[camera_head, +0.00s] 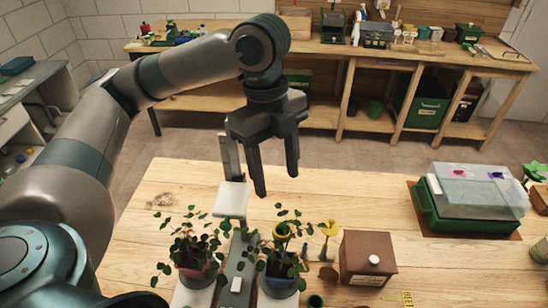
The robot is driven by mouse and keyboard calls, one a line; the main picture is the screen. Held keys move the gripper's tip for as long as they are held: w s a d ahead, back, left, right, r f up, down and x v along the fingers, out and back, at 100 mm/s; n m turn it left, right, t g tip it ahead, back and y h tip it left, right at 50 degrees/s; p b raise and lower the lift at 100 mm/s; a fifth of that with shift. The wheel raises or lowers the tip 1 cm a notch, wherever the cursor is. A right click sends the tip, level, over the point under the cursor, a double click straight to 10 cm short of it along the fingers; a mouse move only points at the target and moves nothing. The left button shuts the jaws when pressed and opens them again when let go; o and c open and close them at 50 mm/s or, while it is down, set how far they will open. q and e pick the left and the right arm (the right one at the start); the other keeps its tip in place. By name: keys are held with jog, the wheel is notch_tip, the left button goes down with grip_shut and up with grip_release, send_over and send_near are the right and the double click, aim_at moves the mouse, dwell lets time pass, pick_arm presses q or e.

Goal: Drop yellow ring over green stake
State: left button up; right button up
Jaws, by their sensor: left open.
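A yellow ring (282,231) shows among the leaves of the right seedling, in a dark blue pot (280,274). Leaves and stems crowd it, and I cannot make out the green stake or tell whether the ring is around it. A second seedling stands to the left in a reddish pot (199,273). My left gripper (276,182) is open and empty, pointing down above the table, higher than and behind the right seedling. My right gripper is not in view.
A grey rack with a white plate (232,200) stands between the pots and close to my left gripper. A yellow-topped item (329,229) and a brown box (366,258) are to the right. A green crate with a clear lid (472,190) is further right. The table's back middle is clear.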

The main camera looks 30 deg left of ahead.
pick_arm(q)
jog(key=shift+w+a+r, duration=0.1)
jog(key=shift+a+r, duration=0.05)
jog(key=shift+r, duration=0.9)
jog(key=shift+a+r, duration=0.1)
jog(key=shift+r, duration=0.9)
jog(key=shift+f, duration=0.1)
